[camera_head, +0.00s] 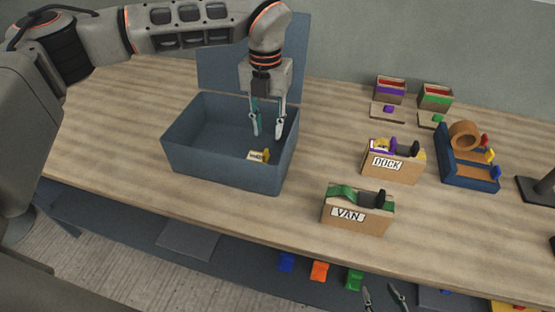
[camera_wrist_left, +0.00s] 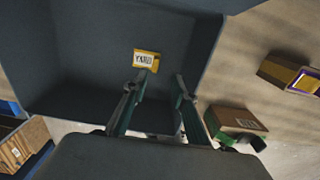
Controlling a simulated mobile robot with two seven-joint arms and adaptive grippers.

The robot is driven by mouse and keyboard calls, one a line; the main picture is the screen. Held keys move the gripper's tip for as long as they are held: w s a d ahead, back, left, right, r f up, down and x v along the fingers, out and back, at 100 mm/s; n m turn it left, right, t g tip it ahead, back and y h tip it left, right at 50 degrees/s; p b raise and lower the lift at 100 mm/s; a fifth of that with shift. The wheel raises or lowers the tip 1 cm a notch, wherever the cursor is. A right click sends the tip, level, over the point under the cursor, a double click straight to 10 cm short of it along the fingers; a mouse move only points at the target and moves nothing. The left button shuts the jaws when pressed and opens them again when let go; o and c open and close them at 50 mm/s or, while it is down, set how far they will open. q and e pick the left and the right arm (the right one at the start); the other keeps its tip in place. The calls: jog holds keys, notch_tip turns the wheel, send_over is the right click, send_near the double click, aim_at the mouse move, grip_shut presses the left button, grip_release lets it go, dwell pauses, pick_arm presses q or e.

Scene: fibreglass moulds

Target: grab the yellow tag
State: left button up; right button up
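A small yellow tag (camera_head: 265,155) with a white label lies on the floor of the open blue-grey box, near its front right side. In the left wrist view the yellow tag (camera_wrist_left: 146,59) shows its label, which seems to read "YARD". My left gripper (camera_head: 267,128) points down inside the box, open and empty, above the tag and apart from it. In the left wrist view the tag is just beyond the open fingers of the left gripper (camera_wrist_left: 159,84). My right gripper (camera_head: 382,292) is at the bottom edge of the head view, its two fingers apart with nothing seen between them.
The blue-grey box (camera_head: 222,172) has high walls around the tag and a raised lid behind. To its right stand the VAN box (camera_head: 357,226) and DOCK box (camera_head: 392,175). A blue tray (camera_head: 468,179) holds a tape roll. Bare tabletop lies left of the box.

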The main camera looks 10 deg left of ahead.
aim_at(265, 152)
pick_arm(q)
jog(key=f, duration=0.4)
jog(key=a+f, duration=0.1)
jog(key=f, duration=0.1)
jog(key=shift+s+f+p, duration=0.2)
jog(key=shift+f+p, duration=0.15)
jog(key=shift+p, duration=0.05)
jog(key=shift+f, duration=0.5)
grip_shut()
